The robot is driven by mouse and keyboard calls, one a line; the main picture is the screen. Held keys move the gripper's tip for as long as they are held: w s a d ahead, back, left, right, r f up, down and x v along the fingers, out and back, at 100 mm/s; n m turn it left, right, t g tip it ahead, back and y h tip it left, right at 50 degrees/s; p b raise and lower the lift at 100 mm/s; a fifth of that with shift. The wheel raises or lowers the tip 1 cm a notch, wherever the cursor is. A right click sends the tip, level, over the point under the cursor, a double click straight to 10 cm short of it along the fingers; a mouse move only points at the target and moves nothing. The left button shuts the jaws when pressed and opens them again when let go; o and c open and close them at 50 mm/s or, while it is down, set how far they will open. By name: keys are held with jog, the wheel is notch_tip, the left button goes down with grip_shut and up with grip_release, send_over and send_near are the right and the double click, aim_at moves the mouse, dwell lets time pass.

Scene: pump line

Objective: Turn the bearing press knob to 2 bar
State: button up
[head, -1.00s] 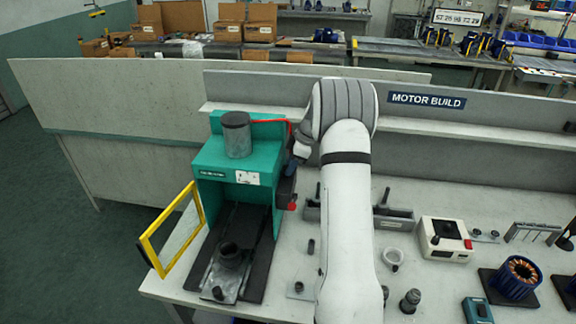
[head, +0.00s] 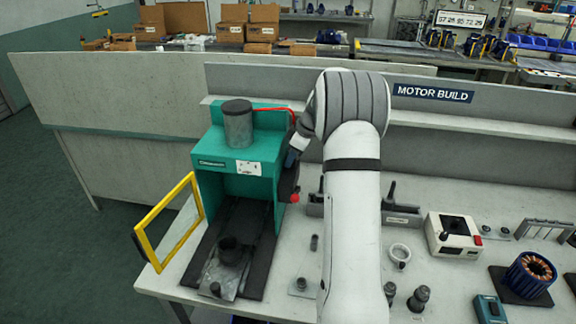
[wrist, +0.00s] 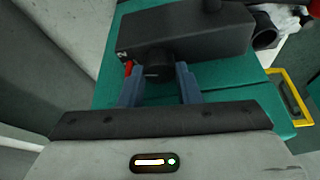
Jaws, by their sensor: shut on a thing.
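The bearing press (head: 240,158) is a teal housing with a grey cylinder on top, at the left of the bench. Its black knob (wrist: 158,70) sits on a dark box (wrist: 200,40) on the press's side in the wrist view. My gripper (wrist: 160,84) has its two blue-grey fingers shut on the knob, one on each side. In the head view my gripper (head: 291,160) is at the press's right side, and the knob is hidden there.
A yellow frame (head: 140,238) stands open at the press's left front. A red tube (head: 290,112) runs from the press top toward my arm.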

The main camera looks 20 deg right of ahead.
jog(key=shift+s+d+f+m+t+h+b, duration=0.1)
jog(key=shift+m+t+h+b, duration=0.05)
jog(key=shift+m+b, duration=0.45)
jog(key=shift+d+m+t+h+b, duration=0.1)
jog(key=shift+m+t+h+b, duration=0.05)
jog(key=shift+m+b, duration=0.4)
jog(key=o, duration=0.8)
jog(key=shift+s+d, duration=0.1)
jog(key=shift+s, duration=0.05)
jog(key=shift+c, duration=0.2)
jog(key=shift+o, duration=1.1)
jog(key=shift+r, duration=0.25)
